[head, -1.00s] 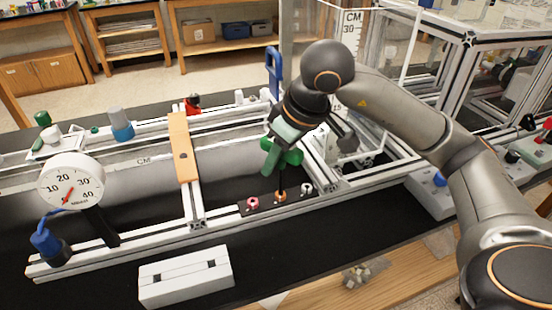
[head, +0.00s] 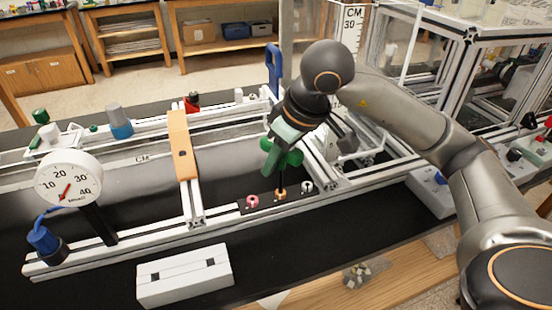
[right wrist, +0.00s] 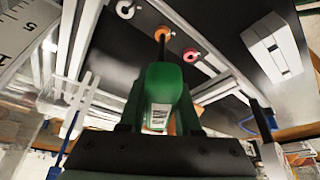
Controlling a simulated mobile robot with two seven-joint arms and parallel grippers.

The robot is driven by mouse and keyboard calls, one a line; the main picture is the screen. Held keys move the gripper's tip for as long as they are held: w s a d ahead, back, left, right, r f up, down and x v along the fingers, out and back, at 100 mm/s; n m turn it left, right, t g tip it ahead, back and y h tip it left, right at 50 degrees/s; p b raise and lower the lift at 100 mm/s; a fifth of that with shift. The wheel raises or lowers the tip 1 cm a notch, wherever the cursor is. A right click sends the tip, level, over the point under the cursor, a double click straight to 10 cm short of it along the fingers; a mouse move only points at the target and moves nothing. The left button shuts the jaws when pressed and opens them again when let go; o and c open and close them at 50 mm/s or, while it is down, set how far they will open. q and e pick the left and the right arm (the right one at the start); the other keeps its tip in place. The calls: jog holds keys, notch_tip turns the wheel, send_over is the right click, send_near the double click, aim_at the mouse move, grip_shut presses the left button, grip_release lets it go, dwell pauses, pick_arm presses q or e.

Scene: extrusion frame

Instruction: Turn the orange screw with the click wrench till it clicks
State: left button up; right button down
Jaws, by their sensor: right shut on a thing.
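The orange screw (head: 280,195) sits in the dark strip on the front rail, between the pink and white ones. My right gripper (head: 275,151) is shut on the click wrench (head: 293,158), by its green handle. The wrench stands nearly upright, and its dark shaft reaches down to the orange screw. In the right wrist view the green handle (right wrist: 165,88) is between the fingers (right wrist: 160,118), and the shaft tip meets the orange screw (right wrist: 162,33). How deep the tip sits is hidden. My left gripper is out of view.
A pink screw (head: 252,202) and a white screw (head: 307,187) flank the orange one closely. A dial gauge (head: 68,179) stands at the left. A white block (head: 185,275) lies in front of the frame. An orange crossbar (head: 181,143) spans the rails. The black mat in front is mostly clear.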

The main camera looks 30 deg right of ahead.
jog(key=shift+f+b, duration=0.3)
dwell(0.5)
jog(key=shift+d+m, duration=0.1)
jog(key=shift+m, duration=0.6)
jog(key=shift+h, duration=0.4)
jog(key=shift+m, duration=0.8)
jog(key=shift+h, duration=0.3)
jog(key=shift+d+m, duration=0.1)
jog(key=shift+m, duration=0.6)
jog(key=shift+d+m+h+b, duration=0.1)
jog(key=shift+m+h+b, duration=0.25)
jog(key=shift+m, duration=0.45)
